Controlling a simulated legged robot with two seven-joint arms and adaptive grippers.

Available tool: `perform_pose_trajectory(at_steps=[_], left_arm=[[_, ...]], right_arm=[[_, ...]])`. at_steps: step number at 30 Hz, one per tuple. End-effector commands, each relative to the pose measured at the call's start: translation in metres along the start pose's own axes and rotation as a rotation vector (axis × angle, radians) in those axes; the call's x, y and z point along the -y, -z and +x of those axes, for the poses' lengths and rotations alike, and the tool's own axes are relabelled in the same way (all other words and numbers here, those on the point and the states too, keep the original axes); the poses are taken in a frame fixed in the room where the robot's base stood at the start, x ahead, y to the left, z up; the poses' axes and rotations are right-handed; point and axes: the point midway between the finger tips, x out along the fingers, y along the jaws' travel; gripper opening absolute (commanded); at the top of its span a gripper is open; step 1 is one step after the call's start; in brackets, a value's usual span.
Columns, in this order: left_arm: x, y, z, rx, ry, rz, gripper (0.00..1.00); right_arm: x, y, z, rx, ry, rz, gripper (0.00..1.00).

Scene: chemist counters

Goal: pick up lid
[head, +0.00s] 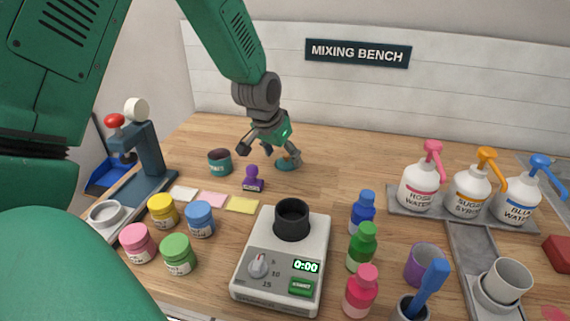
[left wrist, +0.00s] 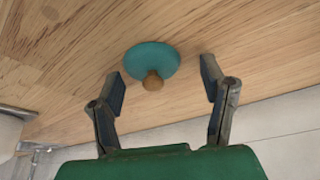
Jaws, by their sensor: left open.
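The lid is a teal disc with a round wooden knob. In the head view the lid (head: 287,164) lies on the wooden bench toward the back, partly covered by my left gripper (head: 266,153). In the left wrist view the lid (left wrist: 152,60) lies flat on the wood, and its knob points toward my gripper. My left gripper (left wrist: 165,88) is open, with one finger on each side of the knob's line. The fingers are apart from the lid and nothing is between them. My right gripper is in neither view.
A teal jar (head: 220,162) with dark contents stands left of the lid. A purple stamp (head: 253,180) stands in front. A scale with a black cup (head: 292,219), several small jars and bottles fill the front. Pump bottles (head: 420,185) stand at right. The back wall is close behind.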

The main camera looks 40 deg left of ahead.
Motion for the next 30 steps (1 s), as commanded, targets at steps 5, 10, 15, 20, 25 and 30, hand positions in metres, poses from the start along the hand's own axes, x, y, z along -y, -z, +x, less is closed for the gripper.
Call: perform_pose_trajectory(at_steps=[5, 10, 15, 20, 25, 30], left_arm=[[-0.0029, -0.0002, 0.0093, -0.001, 0.003, 0.001, 0.65], [-0.0027, 0.0001, 0.0090, -0.001, 0.002, 0.001, 0.65], [0.0001, -0.0005, 0.0105, 0.000, 0.000, 0.000, 0.25], [0.0007, -0.0009, 0.0110, 0.001, 0.000, -0.001, 0.24], [0.0009, -0.0014, 0.0115, 0.003, 0.001, -0.001, 0.24], [0.0012, 0.0027, 0.0031, 0.001, 0.002, -0.001, 0.19]], right_arm=[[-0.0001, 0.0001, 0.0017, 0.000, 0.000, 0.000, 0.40], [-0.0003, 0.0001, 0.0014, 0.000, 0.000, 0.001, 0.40], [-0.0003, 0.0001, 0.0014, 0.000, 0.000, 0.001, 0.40], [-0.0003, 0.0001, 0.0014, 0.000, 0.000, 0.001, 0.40], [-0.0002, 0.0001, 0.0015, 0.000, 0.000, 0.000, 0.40], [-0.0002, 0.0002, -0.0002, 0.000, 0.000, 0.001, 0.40]])
